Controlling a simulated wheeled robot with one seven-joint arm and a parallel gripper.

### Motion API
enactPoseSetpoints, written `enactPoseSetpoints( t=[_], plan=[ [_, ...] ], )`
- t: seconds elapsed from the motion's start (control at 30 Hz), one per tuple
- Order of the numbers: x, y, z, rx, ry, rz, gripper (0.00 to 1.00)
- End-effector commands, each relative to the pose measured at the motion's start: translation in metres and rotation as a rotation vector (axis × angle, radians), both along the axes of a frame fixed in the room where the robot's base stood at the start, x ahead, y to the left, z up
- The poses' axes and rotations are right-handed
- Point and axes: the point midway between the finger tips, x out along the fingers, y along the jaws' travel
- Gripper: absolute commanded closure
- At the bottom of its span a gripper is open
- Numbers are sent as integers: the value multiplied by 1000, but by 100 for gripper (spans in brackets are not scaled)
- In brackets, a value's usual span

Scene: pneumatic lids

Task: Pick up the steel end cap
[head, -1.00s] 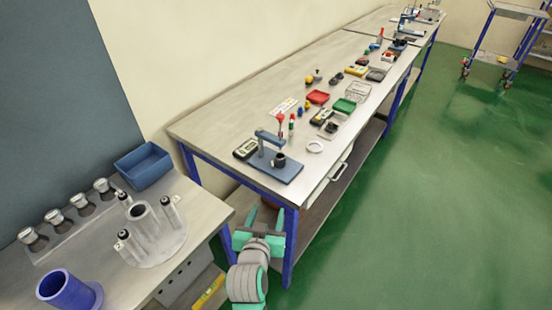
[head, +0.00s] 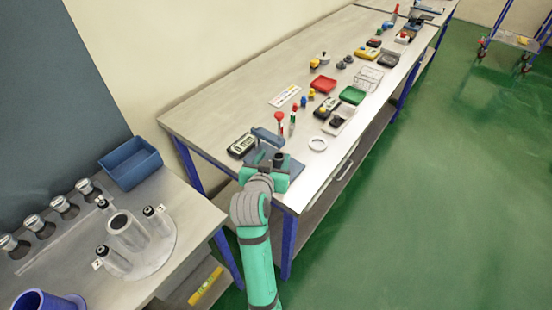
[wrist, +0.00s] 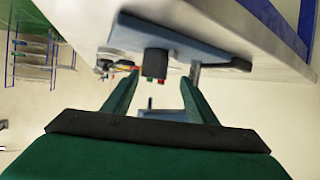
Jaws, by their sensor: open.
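I cannot pick out the steel end cap with certainty. Several small silver-topped cylinders (head: 62,204) stand in a row on the left bench and may be caps. A dark round part (head: 279,158) stands on the blue-grey base plate (head: 294,168) of a small fixture at the near end of the long bench. My gripper (head: 265,172) is over the near edge of that fixture and partly hides it. In the wrist view my gripper (wrist: 161,78) is open with nothing held. The dark part (wrist: 156,62) shows beyond and between its fingertips, apart from them.
A grey meter (head: 242,145) is left of the fixture and a white ring (head: 317,143) right of it. The left bench holds a round steel fixture (head: 150,258) and a blue bin (head: 131,165).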

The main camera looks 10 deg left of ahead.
Motion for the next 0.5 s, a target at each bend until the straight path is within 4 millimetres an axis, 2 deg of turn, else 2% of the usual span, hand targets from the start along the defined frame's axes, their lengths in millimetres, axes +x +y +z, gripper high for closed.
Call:
enactPoseSetpoints(
  t=[0.2, 0.5],
  plan=[
    [16, -13, -6, 0, -1, -18, 48],
    [48, -5, -23, -1, 0, -3, 48]
  ],
)
